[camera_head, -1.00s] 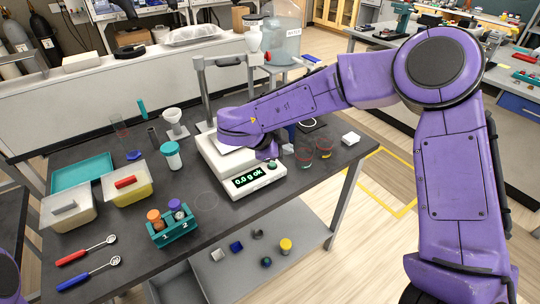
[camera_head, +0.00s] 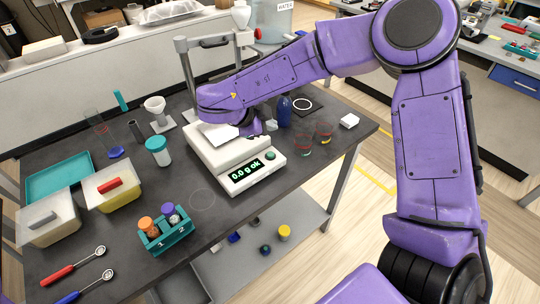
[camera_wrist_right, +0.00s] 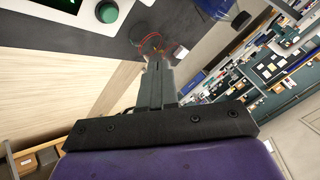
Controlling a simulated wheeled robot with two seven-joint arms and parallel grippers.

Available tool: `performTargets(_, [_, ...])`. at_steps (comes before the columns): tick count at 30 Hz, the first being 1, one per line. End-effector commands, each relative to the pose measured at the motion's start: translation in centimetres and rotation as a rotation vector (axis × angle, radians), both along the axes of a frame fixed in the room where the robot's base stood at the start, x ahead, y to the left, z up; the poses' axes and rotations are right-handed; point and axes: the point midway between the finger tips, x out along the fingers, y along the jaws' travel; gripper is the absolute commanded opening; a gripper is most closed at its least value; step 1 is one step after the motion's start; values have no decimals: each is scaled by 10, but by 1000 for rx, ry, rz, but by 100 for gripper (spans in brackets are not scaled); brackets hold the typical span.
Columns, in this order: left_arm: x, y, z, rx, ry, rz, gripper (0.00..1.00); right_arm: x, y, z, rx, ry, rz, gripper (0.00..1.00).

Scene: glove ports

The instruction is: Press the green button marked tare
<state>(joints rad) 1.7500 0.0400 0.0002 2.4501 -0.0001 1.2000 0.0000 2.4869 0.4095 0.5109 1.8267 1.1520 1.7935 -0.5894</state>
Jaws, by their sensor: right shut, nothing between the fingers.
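The green button (camera_head: 271,156) is on the front panel of the white scale (camera_head: 215,152), right of a display reading "0.0 g ok". It also shows at the top of the right wrist view (camera_wrist_right: 107,12). I cannot read a "tare" label. My right gripper (camera_wrist_right: 157,62) is shut and empty. In the wrist view its fingertips are apart from the button, below and right of it. In the head view my purple right wrist hangs over the scale and hides the fingertips. My left gripper is not in view.
Two glasses (camera_head: 305,145) and a blue bottle (camera_head: 284,112) stand right of the scale. A metal stand (camera_head: 188,75) rises behind it. A teal vial rack (camera_head: 170,232) stands left of its front. The bench in front of the scale is mostly clear.

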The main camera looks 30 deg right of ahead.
Motion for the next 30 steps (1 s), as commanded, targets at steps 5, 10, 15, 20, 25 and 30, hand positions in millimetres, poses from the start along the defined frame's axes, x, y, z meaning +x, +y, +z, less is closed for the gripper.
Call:
performTargets(5, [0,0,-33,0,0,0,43,1,2,-32,-1,1,4,0])
performTargets(10, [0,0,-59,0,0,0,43,1,2,-57,-1,0,3,0])
performTargets(15, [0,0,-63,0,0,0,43,1,2,-73,0,2,4,0])
performTargets(20, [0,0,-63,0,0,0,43,1,2,-77,0,-1,3,0])
performTargets(25, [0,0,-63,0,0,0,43,1,2,-76,0,-1,3,0])
performTargets(30, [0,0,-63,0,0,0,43,1,2,-76,0,0,4,0])
